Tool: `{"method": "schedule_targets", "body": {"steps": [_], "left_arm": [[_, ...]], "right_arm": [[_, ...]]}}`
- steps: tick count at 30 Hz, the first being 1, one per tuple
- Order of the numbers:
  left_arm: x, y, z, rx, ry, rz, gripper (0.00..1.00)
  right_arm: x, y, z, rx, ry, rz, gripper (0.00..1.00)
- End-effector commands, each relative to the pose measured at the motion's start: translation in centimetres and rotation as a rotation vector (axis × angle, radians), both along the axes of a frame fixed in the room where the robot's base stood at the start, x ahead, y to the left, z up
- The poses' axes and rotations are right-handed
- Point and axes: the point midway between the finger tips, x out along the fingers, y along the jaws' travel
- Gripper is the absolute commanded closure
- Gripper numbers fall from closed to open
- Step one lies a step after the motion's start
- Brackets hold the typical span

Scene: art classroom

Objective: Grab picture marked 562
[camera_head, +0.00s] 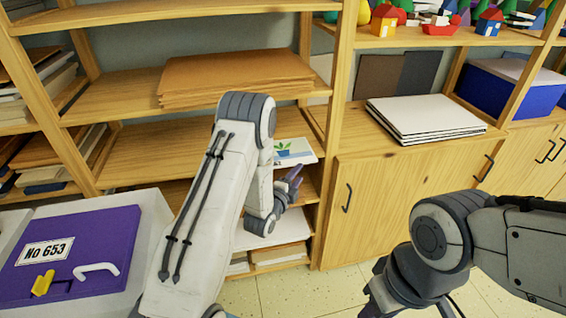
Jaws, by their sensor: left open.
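A white picture (299,154) with a green plant in a blue pot lies on a middle shelf of the wooden shelving, partly hidden by my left arm. I cannot make out a number on it. My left gripper (293,180) is open, just below and in front of the picture's shelf edge. I cannot tell whether it touches the sheet. My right gripper (378,292) hangs low in front of the cabinet, apart from the picture; its fingers are partly out of frame and their opening is unclear.
A purple case (75,250) marked "No 653" sits at lower left. Brown boards (235,75) lie on the shelf above. A white stack (425,117) rests on the cabinet (385,195). A blue box (512,88) stands at right. Tiled floor (290,290) shows between my arms.

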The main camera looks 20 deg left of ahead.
Motion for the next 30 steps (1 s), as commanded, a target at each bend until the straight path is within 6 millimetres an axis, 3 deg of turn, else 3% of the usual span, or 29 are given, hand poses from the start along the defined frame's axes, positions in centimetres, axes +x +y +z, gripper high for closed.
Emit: {"method": "schedule_targets", "body": {"steps": [1, 7, 15, 20, 30], "left_arm": [[-0.4, 1.1, -1.4, 0.027, -0.036, 0.014, 0.53], [-0.4, 2.8, -1.8, 0.089, -0.129, 0.037, 0.53], [3.4, 2.6, -1.6, 0.091, -0.133, 0.038, 0.53], [4.5, 2.3, -1.6, 0.089, -0.131, 0.036, 0.53], [8.8, 1.3, -1.5, 0.089, -0.131, 0.036, 0.53]], "right_arm": [[0.0, 0.0, -0.8, 0.0, 0.0, 0.0, 0.62], [0.0, 0.0, -1.0, 0.0, 0.0, 0.0, 0.62], [0.0, 0.0, -0.4, 0.0, 0.0, 0.0, 0.62], [0.0, 0.0, -0.2, 0.0, 0.0, 0.0, 0.62], [0.0, 0.0, 0.9, 0.0, 0.0, 0.0, 0.62]]}}
